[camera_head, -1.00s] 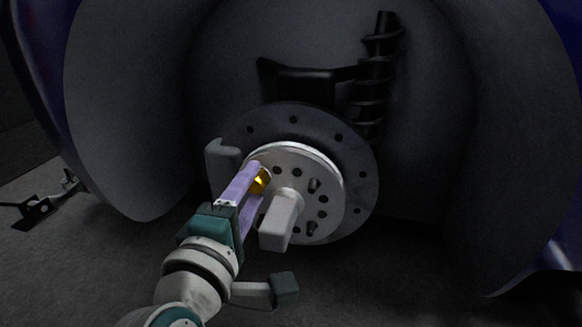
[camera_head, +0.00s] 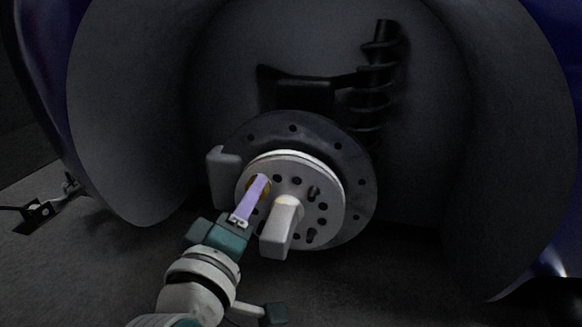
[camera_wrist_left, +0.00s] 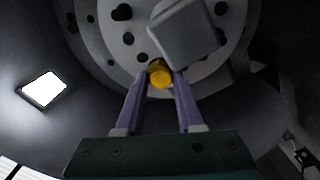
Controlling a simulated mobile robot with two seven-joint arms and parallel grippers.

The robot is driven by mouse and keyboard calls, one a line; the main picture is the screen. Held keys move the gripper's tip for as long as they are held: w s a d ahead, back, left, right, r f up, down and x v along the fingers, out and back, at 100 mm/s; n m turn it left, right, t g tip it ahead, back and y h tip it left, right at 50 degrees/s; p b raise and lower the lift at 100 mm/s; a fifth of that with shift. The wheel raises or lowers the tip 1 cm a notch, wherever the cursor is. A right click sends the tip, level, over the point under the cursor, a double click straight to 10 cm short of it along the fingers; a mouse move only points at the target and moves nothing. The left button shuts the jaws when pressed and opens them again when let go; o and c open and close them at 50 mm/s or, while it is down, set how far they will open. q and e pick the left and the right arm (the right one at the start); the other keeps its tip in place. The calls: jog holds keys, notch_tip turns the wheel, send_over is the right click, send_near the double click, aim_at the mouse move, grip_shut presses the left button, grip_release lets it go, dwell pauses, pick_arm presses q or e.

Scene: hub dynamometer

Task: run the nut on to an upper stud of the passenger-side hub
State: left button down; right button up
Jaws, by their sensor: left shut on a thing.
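The hub (camera_head: 334,208) is a pale round flange with several dark holes, in front of a darker brake disc (camera_head: 359,165). Short dark studs stand out on its right half, one upper (camera_head: 314,191) and one lower (camera_head: 311,235). My left gripper (camera_head: 263,181) is at the hub's upper left, its lilac fingers shut on the yellow nut (camera_wrist_left: 160,74). In the left wrist view the nut sits between the fingertips, against or just before the hub face. Whether it is on a stud is hidden. The right gripper is not in view.
A pale grey block (camera_head: 279,230) juts out from the hub's centre, close right of my left fingers. A grey caliper-like block (camera_head: 222,177) stands left of the hub. A dark coil strut (camera_head: 374,95) is above, and the wheel arch surrounds everything.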

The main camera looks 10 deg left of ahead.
pick_arm(q)
jog(key=m, duration=0.4)
jog(key=shift+m, duration=0.4)
jog(key=c, duration=1)
grip_release()
jog(key=shift+m, duration=0.6)
jog(key=o, duration=0.6)
jog(key=shift+c, duration=0.2)
